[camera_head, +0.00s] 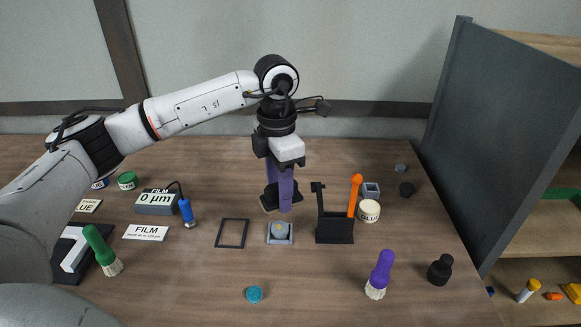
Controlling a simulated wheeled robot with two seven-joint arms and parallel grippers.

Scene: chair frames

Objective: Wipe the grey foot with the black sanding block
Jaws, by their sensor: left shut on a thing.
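My left gripper (279,203) comes down from above on the white arm, with its purple fingers pointing down. It is shut on the black sanding block (268,204), a dark piece at the fingertips that the fingers partly cover. A grey foot (287,239), a small square piece with a pale yellowish spot on top, lies on the table just in front of the gripper. The block is behind the foot and apart from it in the picture; its exact height above the table is hard to tell. My right gripper is not in view.
A black holder (335,236) with an orange-handled tool (354,195) stands right of the foot, near a glue jar (369,211) and another small grey piece (371,190). A thin black frame (232,233) lies left. A purple-handled brush (380,274) and teal lid (254,294) are in front. A dark panel (500,130) bounds the right.

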